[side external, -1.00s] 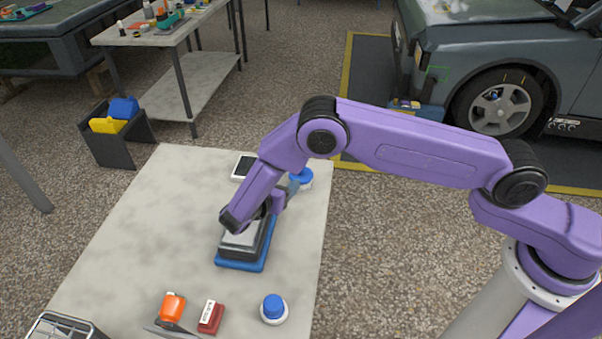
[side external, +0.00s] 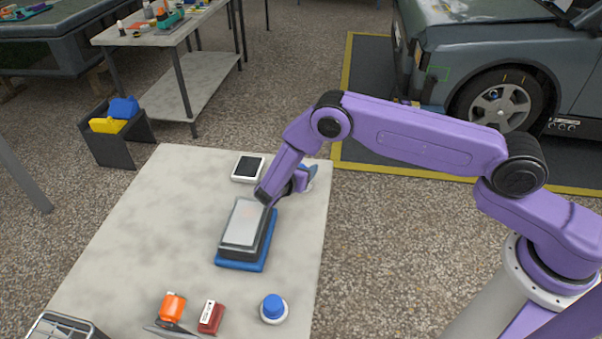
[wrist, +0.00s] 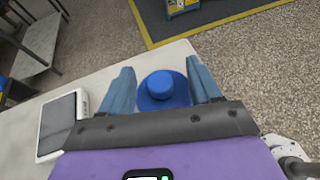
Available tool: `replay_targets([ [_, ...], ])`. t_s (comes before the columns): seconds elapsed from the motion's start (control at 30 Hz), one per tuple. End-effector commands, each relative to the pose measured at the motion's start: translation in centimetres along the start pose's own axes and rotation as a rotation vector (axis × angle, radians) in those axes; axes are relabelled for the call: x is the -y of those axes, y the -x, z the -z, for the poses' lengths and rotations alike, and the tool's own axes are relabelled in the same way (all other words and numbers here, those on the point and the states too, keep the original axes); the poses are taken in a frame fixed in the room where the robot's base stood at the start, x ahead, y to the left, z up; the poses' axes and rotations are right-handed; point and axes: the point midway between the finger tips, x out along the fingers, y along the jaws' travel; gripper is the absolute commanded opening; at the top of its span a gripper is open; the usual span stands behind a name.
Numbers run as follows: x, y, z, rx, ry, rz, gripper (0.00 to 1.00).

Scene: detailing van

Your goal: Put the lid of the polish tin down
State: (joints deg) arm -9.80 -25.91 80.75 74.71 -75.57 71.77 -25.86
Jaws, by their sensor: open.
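A round blue lid-like piece (wrist: 163,90) with a raised knob is between my fingers in the wrist view, near the table's far right corner. In the side view it is mostly hidden by my gripper (side external: 306,176). My gripper also shows in the wrist view (wrist: 160,75), open, with one blue-grey finger on each side of the piece; I cannot tell whether they touch it. What lies under the piece is hidden. A second round item (side external: 274,308), white with a blue top, stands at the table's near right. I cannot tell which belongs to the polish tin.
A grey block (side external: 244,222) sits on a blue base mid-table. A white-framed tablet (side external: 247,168), also in the wrist view (wrist: 62,125), lies beside my gripper. An orange item (side external: 172,306) and a red block (side external: 210,317) are near the front. The table's left side (side external: 140,220) is clear.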

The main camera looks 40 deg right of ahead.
Motion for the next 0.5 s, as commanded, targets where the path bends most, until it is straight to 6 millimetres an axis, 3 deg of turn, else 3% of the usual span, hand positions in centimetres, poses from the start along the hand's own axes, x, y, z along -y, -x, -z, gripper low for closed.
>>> replay_targets([
  [0.13, 0.0, -2.0, 0.0, 0.0, -0.001, 0.002, 0.63],
  [0.37, 0.0, -2.3, 0.0, 0.0, -0.001, 0.0, 0.63],
  [0.4, 0.0, -2.3, 0.0, 0.0, -0.001, 0.0, 0.6],
  [0.5, 0.0, -2.3, 0.0, 0.0, -0.001, 0.0, 0.27],
])
